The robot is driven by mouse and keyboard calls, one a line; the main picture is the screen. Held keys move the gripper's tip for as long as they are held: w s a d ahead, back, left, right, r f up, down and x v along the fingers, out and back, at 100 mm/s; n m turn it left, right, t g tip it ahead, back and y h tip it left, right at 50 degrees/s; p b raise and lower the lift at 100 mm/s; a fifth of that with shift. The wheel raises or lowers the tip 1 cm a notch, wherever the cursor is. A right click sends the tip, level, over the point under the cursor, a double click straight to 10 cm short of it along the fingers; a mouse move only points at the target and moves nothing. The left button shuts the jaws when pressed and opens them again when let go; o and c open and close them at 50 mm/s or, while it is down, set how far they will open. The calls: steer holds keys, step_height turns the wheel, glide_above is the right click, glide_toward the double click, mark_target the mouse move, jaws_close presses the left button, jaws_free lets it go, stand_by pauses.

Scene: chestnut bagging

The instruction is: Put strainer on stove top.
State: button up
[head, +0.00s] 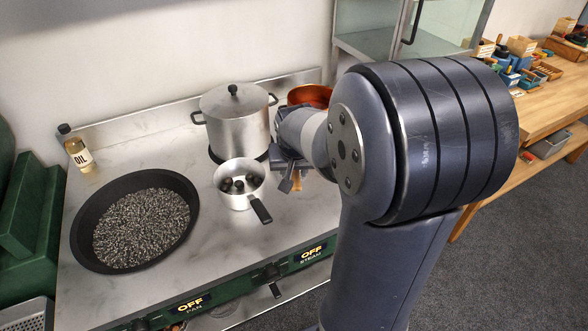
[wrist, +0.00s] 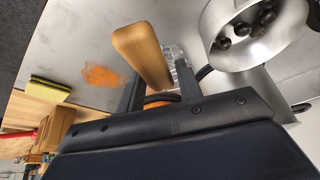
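No strainer can be made out as a whole. A wooden handle (wrist: 142,52) lies between the two fingers of my gripper (wrist: 162,82) in the wrist view. I cannot tell whether the fingers press on it. In the head view my gripper (head: 287,168) is low over the right part of the stove top (head: 205,259), with the wooden handle (head: 297,181) showing just below it. What the handle belongs to is hidden by my gripper and arm. A small saucepan (head: 233,198) with dark round pieces stands left of my gripper; it also shows in the wrist view (wrist: 283,52).
A wide black pan (head: 78,232) full of dark grains stands left. A lidded steel pot (head: 233,115) and a copper-coloured vessel (head: 311,95) stand behind. An oil bottle (head: 79,154) is back left. A sponge (wrist: 47,90) and an orange patch (wrist: 102,76) show in the wrist view.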

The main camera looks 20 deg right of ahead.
steer(key=shift+o, duration=1)
steer(key=shift+r, duration=0.15)
steer(key=shift+r, duration=0.3)
steer(key=v, duration=1.1)
steer(key=shift+s+r, duration=0.2)
steer(key=shift+r, duration=0.05)
